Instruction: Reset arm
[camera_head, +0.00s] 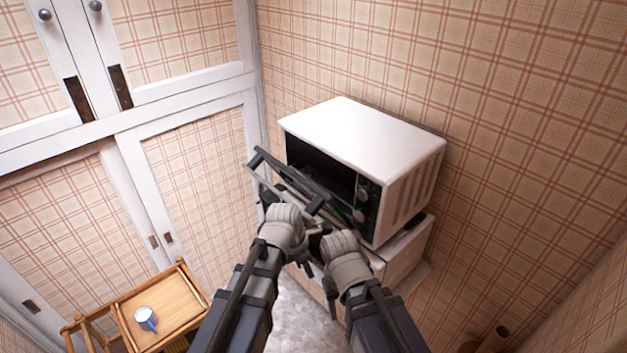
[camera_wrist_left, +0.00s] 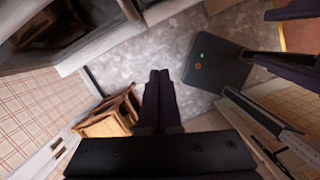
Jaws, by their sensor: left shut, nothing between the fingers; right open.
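My left gripper (camera_head: 268,197) is in front of the white oven (camera_head: 365,140), by its lowered door, partly hidden behind my wrist in the head view. In the left wrist view its two dark fingers (camera_wrist_left: 160,78) are together with nothing between them, above the grey floor. My right gripper (camera_head: 318,238) is lower and to the right, close in front of the oven's lower part. It is open, mostly covered by the wrists, and I see nothing held in it.
The oven's dark door frame (camera_head: 295,178) juts out close to both wrists. The oven stands on a low cabinet (camera_head: 400,255). A wooden cart (camera_head: 185,308) with a blue and white mug (camera_head: 146,318) is at lower left. White cupboards (camera_head: 130,160) line the left wall. Some floor (camera_head: 300,320) is clear.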

